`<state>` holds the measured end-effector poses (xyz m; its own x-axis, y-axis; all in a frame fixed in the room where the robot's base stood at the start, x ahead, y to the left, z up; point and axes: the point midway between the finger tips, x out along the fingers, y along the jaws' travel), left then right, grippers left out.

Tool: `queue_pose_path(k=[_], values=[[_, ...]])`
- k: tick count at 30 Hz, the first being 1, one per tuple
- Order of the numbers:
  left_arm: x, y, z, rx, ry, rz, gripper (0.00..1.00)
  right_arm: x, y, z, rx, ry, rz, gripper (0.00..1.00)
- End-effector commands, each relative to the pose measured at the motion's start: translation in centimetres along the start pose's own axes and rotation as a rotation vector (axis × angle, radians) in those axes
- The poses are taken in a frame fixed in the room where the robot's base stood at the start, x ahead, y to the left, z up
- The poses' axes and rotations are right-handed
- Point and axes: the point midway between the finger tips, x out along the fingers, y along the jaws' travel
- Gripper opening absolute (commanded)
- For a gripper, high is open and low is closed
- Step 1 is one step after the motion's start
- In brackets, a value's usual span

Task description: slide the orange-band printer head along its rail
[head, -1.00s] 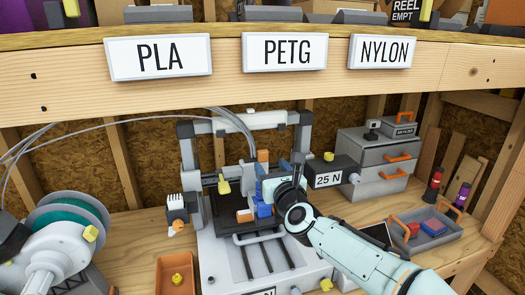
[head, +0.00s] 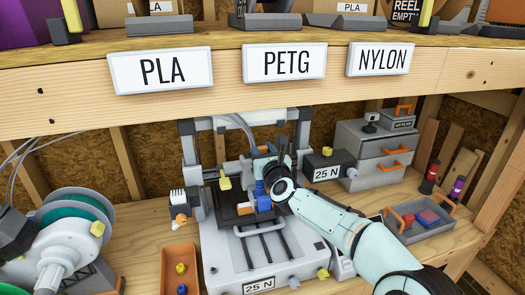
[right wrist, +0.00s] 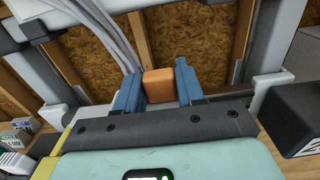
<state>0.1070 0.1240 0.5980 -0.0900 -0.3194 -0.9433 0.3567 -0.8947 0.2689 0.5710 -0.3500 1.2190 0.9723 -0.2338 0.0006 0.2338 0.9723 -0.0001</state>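The printer (head: 225,245) stands on the bench, with an upright grey frame and a dark bed. My right gripper (head: 262,184) reaches in from the right, above the bed. In the right wrist view its blue fingers (right wrist: 159,84) stand on both sides of an orange block (right wrist: 158,88) and look flush with its sides. Pale tubes run down to just beside that block, which appears to be the orange-band printer head. In the head view an orange piece (head: 264,203) shows just below the blue fingers; the gripper hides most of the head. My left gripper is in no view.
A dark box marked 25 N (head: 328,168) sits close to my right forearm. Grey drawers (head: 372,155) and a tray (head: 425,225) stand at the right. An orange bin (head: 179,262) and a teal spool (head: 75,220) are at the left. A shelf beam (head: 225,78) crosses above.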

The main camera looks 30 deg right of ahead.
Motion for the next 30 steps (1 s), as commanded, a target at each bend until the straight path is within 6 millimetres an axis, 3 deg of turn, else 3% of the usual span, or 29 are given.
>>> queue_pose_path(k=[7, 15, 18, 30], values=[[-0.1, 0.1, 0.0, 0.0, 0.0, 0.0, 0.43, 0.0, 1.0, 0.0, 0.002, 0.0, 0.005, 0.0], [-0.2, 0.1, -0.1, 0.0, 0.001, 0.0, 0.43, 0.0, 7.7, 0.0, 0.006, 0.0, 0.011, 0.0], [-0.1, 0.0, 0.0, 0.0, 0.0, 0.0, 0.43, 0.0, 9.4, 0.0, 0.004, 0.0, 0.008, 0.0], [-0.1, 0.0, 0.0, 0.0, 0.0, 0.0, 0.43, 0.0, 10.1, 0.1, 0.0, -0.001, 0.0, 0.0]])
